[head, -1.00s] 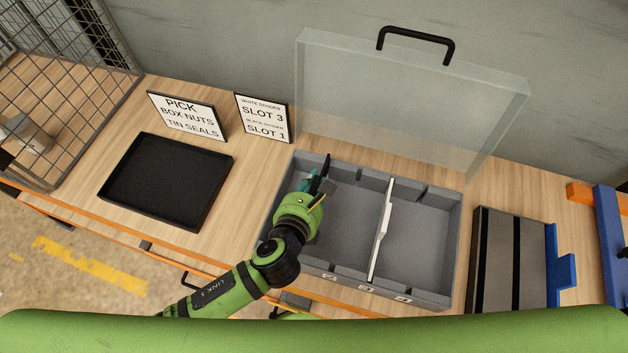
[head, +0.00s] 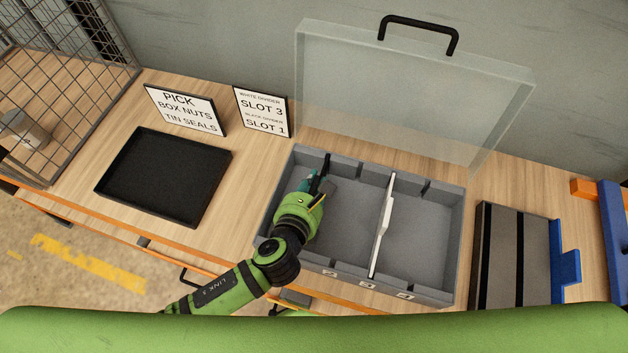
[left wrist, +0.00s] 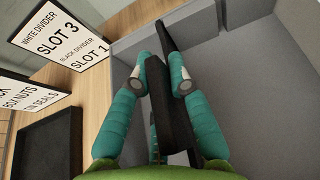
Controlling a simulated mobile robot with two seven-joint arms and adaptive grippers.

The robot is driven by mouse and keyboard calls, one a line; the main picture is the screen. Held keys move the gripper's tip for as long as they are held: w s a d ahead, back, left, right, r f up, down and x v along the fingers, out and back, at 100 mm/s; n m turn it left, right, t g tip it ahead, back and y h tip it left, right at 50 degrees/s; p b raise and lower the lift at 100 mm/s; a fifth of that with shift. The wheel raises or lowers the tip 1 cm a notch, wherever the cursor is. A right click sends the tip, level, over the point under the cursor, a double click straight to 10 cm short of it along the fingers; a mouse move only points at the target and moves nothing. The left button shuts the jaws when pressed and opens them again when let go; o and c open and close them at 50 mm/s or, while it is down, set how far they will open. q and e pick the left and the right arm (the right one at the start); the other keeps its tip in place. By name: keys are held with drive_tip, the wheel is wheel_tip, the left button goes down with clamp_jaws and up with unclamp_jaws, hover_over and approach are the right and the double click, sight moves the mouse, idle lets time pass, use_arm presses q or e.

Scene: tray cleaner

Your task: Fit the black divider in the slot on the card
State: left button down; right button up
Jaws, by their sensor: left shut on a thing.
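My left gripper (head: 318,184) is shut on the black divider (head: 325,172) at the left part of the grey box (head: 455,245). In the left wrist view the black divider (left wrist: 175,115) stands edge-on between the teal fingers (left wrist: 160,75), close to the box's left wall. The gripper and arm hide much of the divider in the head view, so I cannot tell whether it sits in slot 1. The card (head: 263,111) reads white divider slot 3, black divider slot 1. My right gripper is not in view.
The box's clear lid (head: 400,95) stands open behind it. A black tray (head: 165,175) and a pick card (head: 185,108) are to the left, with a wire cage (head: 60,90) beyond. A grey case with black strips (head: 508,258) and blue parts are at the right.

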use_arm(q)
drive_tip(key=shift+f, duration=0.45)
drive_tip(key=c, duration=1.1)
unclamp_jaws()
drive_tip(key=v, duration=1.2)
